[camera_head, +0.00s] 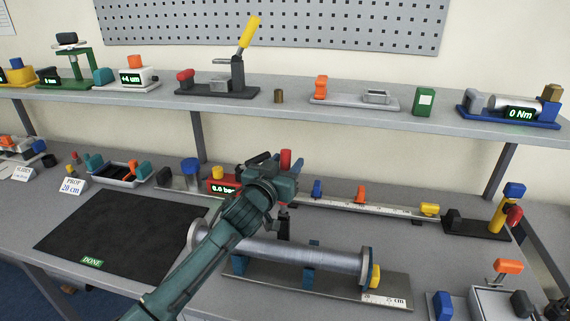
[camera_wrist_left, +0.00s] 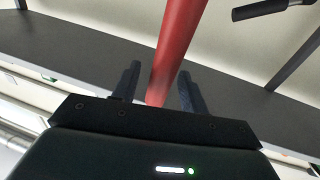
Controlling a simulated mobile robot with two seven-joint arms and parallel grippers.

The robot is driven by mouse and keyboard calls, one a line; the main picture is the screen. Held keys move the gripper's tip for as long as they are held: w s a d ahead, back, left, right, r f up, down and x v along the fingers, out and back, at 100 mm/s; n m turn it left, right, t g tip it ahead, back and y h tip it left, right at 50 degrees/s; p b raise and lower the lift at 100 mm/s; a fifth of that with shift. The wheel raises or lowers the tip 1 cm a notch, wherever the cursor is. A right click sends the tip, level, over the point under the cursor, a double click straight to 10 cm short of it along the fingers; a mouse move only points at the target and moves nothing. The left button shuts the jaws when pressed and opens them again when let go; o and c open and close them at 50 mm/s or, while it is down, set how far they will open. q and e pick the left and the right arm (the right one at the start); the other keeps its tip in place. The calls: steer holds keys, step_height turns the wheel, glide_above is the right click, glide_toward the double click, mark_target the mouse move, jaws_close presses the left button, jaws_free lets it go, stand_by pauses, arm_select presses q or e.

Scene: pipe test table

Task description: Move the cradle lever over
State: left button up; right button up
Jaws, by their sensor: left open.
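A lever with a red handle (camera_head: 286,157) shows just behind my left gripper (camera_head: 279,167) in the head view. In the left wrist view the red handle (camera_wrist_left: 178,50) rises between the two open dark fingers of the gripper (camera_wrist_left: 159,88). I cannot tell whether a finger touches it. A dark post (camera_head: 284,226) shows below the gripper, behind the pipe; the joint between post and handle is hidden by the gripper. My right gripper is not in view.
A black mat (camera_head: 110,235) with a "DONE" label lies at the left. A red gauge box (camera_head: 222,186) and a long rail with a scale (camera_head: 345,206) stand behind the pipe. A shelf (camera_head: 330,117) with several devices runs above the table.

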arm_select(q)
jaws_close()
stand_by(0.3)
steer(key=shift+f, duration=0.1)
